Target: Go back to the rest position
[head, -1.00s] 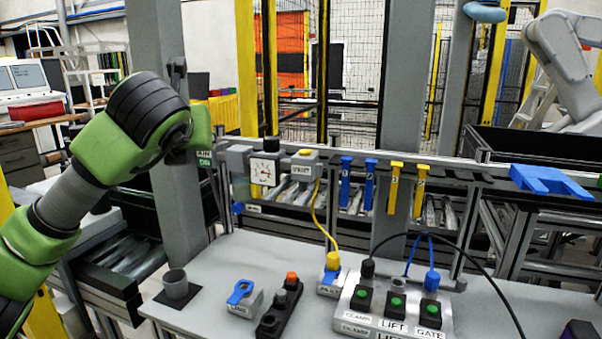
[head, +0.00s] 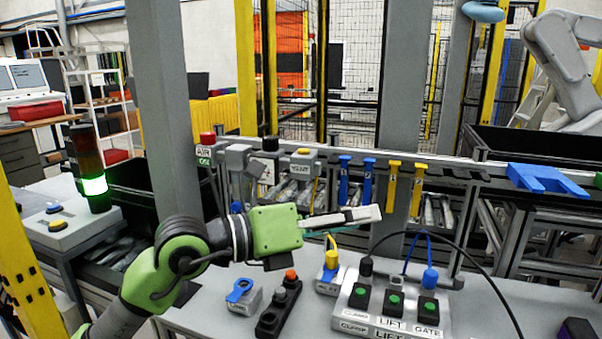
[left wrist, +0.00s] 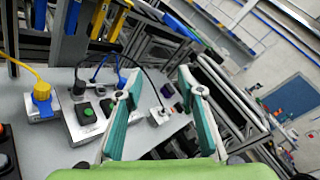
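My left gripper (head: 372,214) reaches in from the left, level above the workbench (head: 215,318), pointing right. Its two teal-padded fingers are spread apart with nothing between them, as the left wrist view (left wrist: 160,80) shows. In the head view the fingers overlap nearly edge-on, above and behind the button box (head: 388,312). They look clear of the box and of the yellow plug (head: 332,258). My right gripper is not in view.
The button box has several green buttons and a black cable. Nearby are a blue-latched block (head: 241,292) and a red-topped dark block (head: 282,305). Blue tags (head: 345,180) and yellow tags (head: 392,188) hang on the rail behind. A stack light (head: 92,175) glows green at left.

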